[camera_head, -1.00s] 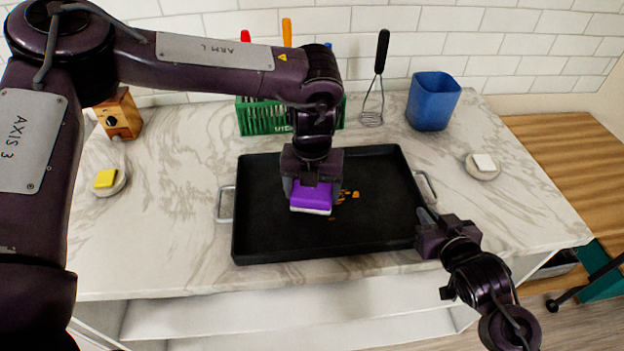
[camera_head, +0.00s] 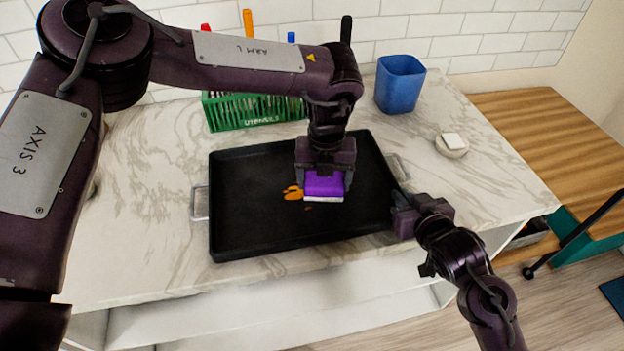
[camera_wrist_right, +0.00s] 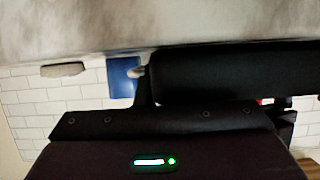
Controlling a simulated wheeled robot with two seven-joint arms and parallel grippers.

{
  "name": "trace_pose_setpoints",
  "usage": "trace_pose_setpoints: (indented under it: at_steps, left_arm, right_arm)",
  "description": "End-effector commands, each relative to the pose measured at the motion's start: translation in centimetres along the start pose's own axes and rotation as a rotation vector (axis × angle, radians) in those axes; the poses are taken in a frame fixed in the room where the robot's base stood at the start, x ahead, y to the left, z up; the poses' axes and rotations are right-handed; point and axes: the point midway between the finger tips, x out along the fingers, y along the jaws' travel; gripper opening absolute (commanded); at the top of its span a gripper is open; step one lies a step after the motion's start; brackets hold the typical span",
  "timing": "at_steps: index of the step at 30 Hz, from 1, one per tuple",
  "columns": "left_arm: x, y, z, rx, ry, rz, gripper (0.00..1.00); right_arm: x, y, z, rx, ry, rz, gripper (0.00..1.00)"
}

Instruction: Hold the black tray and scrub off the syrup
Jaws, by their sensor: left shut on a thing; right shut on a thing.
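The black tray (camera_head: 260,225) lies on the marble counter with a metal handle at each end. Orange-brown syrup (camera_head: 293,192) marks its middle, with a small spot lower right of the main patch. My left gripper (camera_head: 325,180) is shut on a purple sponge (camera_head: 323,187) with a pale underside, low over the tray just right of the syrup. My right gripper (camera_head: 398,212) is shut on the tray's right rim near the front corner. The right wrist view shows the dark tray edge (camera_wrist_right: 235,75) close up; the fingertips are largely hidden there.
A green utensil basket (camera_head: 245,112) stands behind the tray, partly behind my left arm. A blue cup (camera_head: 400,84) stands at the back right. A small dish with a white block (camera_head: 453,142) sits at the right. The counter left of the tray is clear.

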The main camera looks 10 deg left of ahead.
Motion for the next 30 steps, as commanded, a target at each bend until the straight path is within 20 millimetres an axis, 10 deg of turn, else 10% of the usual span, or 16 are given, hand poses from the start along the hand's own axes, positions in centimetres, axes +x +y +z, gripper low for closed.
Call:
trace_pose_setpoints:
  at_steps: [11, 30]
  left_arm:
    - [0.1, -3.5, 0.8, 0.003, -0.001, -0.001, 0.55]
    - [0.1, 2.3, -0.7, -0.002, 0.003, 0.000, 0.55]
  right_arm:
    - [0.0, 0.0, -0.1, 0.000, 0.003, -0.001, 0.00]
    - [0.0, 0.1, -0.1, 0.000, 0.002, 0.001, 0.00]
